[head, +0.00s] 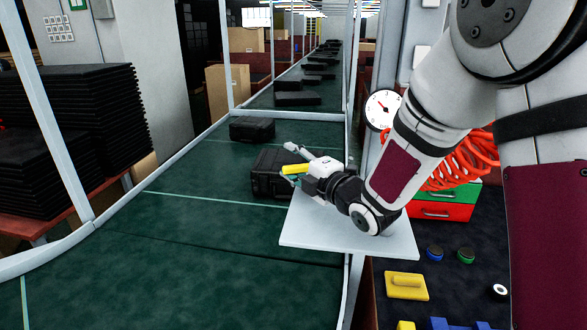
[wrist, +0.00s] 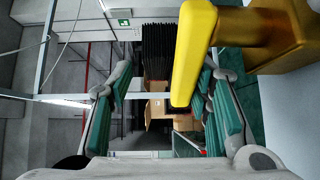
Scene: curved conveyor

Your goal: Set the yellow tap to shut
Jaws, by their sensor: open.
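The tap's yellow lever (wrist: 193,50) is large in the wrist view, running from the top edge down toward the space between my fingers. Its lower end is close to the right finger; I cannot tell whether they touch. The lever joins a brass-coloured body (wrist: 285,42) at the upper right, cut off by the frame edge. My gripper (wrist: 165,95) is open, with green pads on both fingers. In the head view my gripper (head: 291,163) is over the white board, and a yellow piece of the lever (head: 295,169) shows at its fingers. My gripper hides the tap body there.
A white board (head: 390,243) lies under my wrist beside the green conveyor (head: 220,215). Black cases (head: 268,176) stand on the belt just behind my gripper. A gauge (head: 382,108), red coiled hose (head: 465,160) and red-and-green drawers (head: 440,205) are to the right.

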